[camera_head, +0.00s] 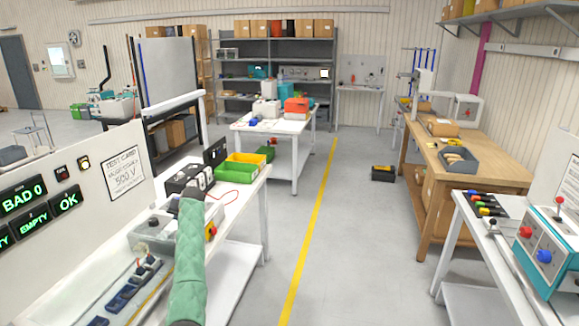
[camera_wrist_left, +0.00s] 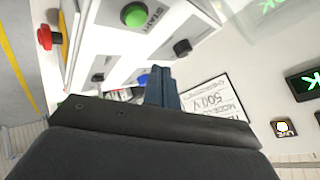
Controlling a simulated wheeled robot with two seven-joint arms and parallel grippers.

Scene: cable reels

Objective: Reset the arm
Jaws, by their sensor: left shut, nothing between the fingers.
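My left arm, in a green quilted sleeve (camera_head: 188,265), reaches forward over the white bench on the left in the head view. Its left gripper shows in the wrist view (camera_wrist_left: 163,75) as dark blue fingers, shut together and empty. Beyond the fingers in that view is a light panel with a green button (camera_wrist_left: 134,14), a red knob (camera_wrist_left: 45,37) and black knobs. I cannot tell whether the fingers touch anything. My right gripper is in neither view.
The left bench carries green and yellow bins (camera_head: 243,161), a grey box (camera_head: 152,226) and dark blue parts (camera_head: 122,298). A status board (camera_head: 40,205) stands beside it. A wooden table (camera_head: 470,165) and teal tester (camera_head: 548,250) are right. The aisle along the yellow line (camera_head: 312,218) is clear.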

